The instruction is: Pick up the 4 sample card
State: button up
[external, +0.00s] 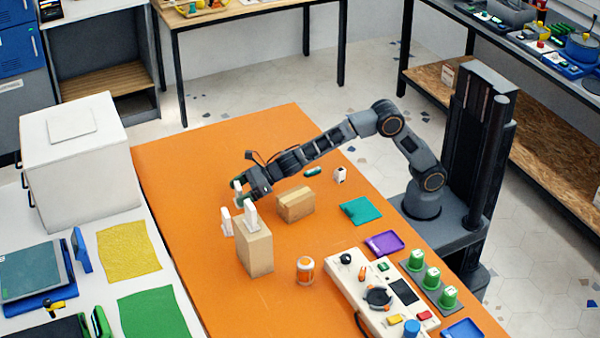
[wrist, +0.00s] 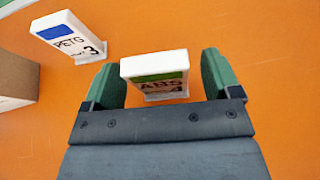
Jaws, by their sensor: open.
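The 4 sample card (wrist: 153,67) is a white upright card with a green strip and the letters ABS. In the wrist view it stands between the two green fingertips of my gripper (wrist: 163,78), with a gap to the right finger and little or none visible to the left one. My gripper is open. In the external view my gripper (external: 241,192) is low over the orange table, and a white card (external: 237,186) partly shows between its fingers. Its lower part is hidden by the fingers.
A PETG 3 card (wrist: 68,37) with a blue strip stands to the left in the wrist view. A tall cardboard box (external: 255,250) and a low box (external: 295,205) stand close by. The table's far left is clear.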

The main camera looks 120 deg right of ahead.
jog(key=shift+w+f, duration=0.15)
jog(key=shift+w, duration=0.1)
jog(key=c, duration=1)
